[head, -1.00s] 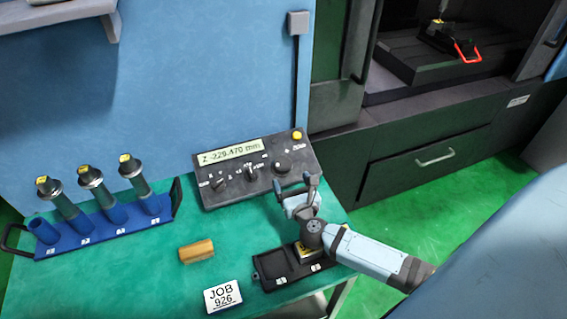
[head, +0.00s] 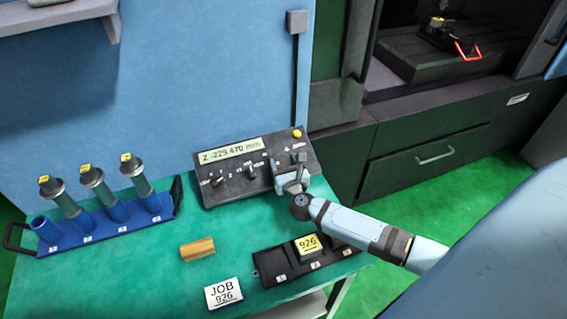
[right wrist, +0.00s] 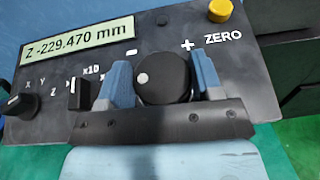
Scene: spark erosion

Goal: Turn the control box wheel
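The control box (head: 225,185) stands at the back of the green table, with a display (head: 231,151) reading Z -229.470 mm. Its black round wheel (right wrist: 163,82) with a pale dot shows in the right wrist view; my right gripper covers it in the head view. My right gripper (head: 288,164) is at the box's right part. In the right wrist view its blue fingers (right wrist: 163,77) stand apart on either side of the wheel, very close to it. I cannot tell whether they touch it. My left gripper is out of view.
A selector knob (right wrist: 20,103) and a black switch (right wrist: 78,94) sit left of the wheel; a yellow ZERO button (right wrist: 220,10) is above right. A blue rack (head: 105,229), a wooden block (head: 197,249), a JOB 926 card (head: 223,294) and a black tray (head: 271,269) are on the table.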

